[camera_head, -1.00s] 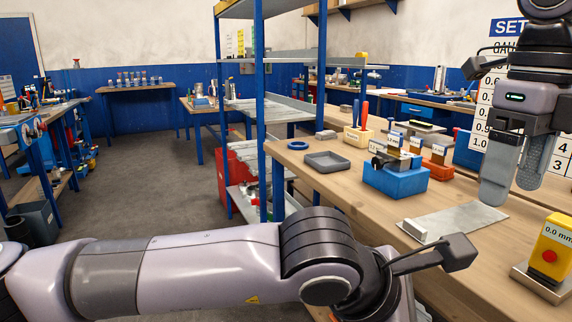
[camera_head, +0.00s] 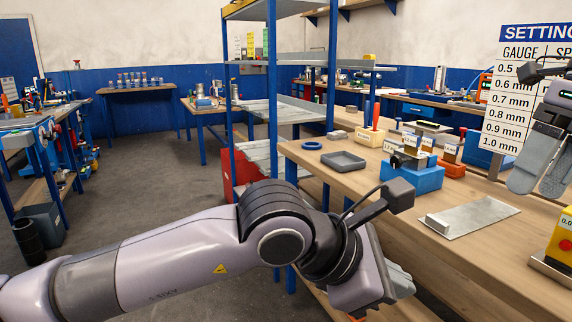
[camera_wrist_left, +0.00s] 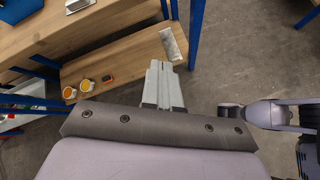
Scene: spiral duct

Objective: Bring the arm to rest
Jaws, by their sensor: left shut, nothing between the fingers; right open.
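My left arm reaches in from the lower left, and its gripper (camera_head: 402,280) hangs low in front of the workbench's near edge. In the left wrist view the left gripper (camera_wrist_left: 163,85) shows its two grey fingers together, with nothing between them. They point over the floor and the edge of a low wooden board. My right gripper (camera_head: 540,175) is at the right edge, above the bench, with its fingers apart and empty. Part of it is cut off by the frame.
The workbench (camera_head: 375,190) carries a blue block (camera_head: 410,178), a grey tray (camera_head: 343,161), a metal plate (camera_head: 470,215) and a yellow gauge (camera_head: 562,240). A blue-posted shelf (camera_head: 272,100) stands behind my left arm. Open floor (camera_head: 150,190) lies to the left.

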